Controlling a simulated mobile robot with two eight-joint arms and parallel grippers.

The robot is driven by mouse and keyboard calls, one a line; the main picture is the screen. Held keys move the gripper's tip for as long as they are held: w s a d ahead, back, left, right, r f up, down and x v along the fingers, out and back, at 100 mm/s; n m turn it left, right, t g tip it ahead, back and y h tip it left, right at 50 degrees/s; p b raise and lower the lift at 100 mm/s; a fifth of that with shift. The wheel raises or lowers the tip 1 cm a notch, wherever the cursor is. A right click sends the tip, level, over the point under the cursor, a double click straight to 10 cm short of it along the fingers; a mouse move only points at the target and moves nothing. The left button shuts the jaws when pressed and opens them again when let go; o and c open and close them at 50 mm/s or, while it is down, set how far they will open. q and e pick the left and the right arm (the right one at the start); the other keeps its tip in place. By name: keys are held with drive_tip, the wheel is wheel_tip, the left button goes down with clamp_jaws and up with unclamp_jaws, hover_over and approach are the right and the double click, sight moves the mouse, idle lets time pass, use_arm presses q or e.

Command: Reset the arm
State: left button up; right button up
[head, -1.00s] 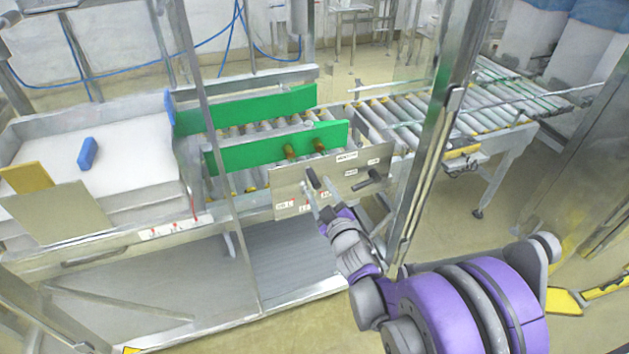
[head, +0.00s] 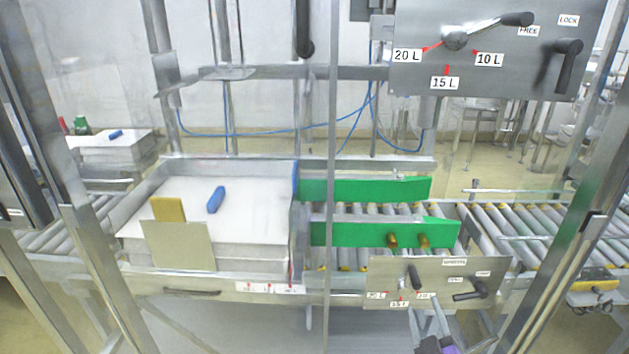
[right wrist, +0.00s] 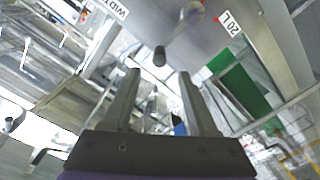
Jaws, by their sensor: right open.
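My right gripper (head: 430,322) shows at the bottom edge of the head view, just below the lower metal control panel (head: 377,272). In the right wrist view my right gripper (right wrist: 158,82) is open, with nothing between its two fingers. A lever (right wrist: 180,32) with a dark knob (right wrist: 160,57) on a labelled panel shows just past the fingertips there. In the head view the panel carries a dark lever (head: 414,277) above volume labels and a second dark handle (head: 470,296). Most of my right arm is out of the head view. My left gripper is not in view.
An upper panel (head: 425,75) with a lever and a LOCK handle hangs at the top right. Green guide boards (head: 375,234) stand over a roller conveyor (head: 510,222). A blue object (head: 215,200) lies on the white stack at left. Metal posts (head: 329,130) stand in front.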

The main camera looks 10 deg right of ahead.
drive_tip(key=s+a+f+m+g+y, duration=0.2)
drive_tip(key=s+a+f+g, duration=0.3)
drive_tip(key=s+a, duration=0.4)
drive_tip(key=s+a+f+m+g+y, duration=0.2)
drive_tip(key=s+a+f+m+g, duration=0.15)
drive_tip(key=s+a+g, duration=0.6)
use_arm(q)
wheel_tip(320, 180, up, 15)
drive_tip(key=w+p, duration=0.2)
drive_tip(key=p, duration=1.1)
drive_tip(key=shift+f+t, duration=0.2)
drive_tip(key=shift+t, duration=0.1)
use_arm(e)
wheel_tip(320, 180, up, 14)
drive_tip(key=d+t, duration=0.2)
drive_tip(key=shift+w+n, duration=0.35)
drive_tip(key=shift+n, duration=0.1)
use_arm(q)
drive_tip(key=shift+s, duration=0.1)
use_arm(e)
drive_tip(key=shift+s+t, duration=0.2)
drive_tip(key=shift+t, duration=0.05)
drive_tip(key=shift+w, duration=0.1)
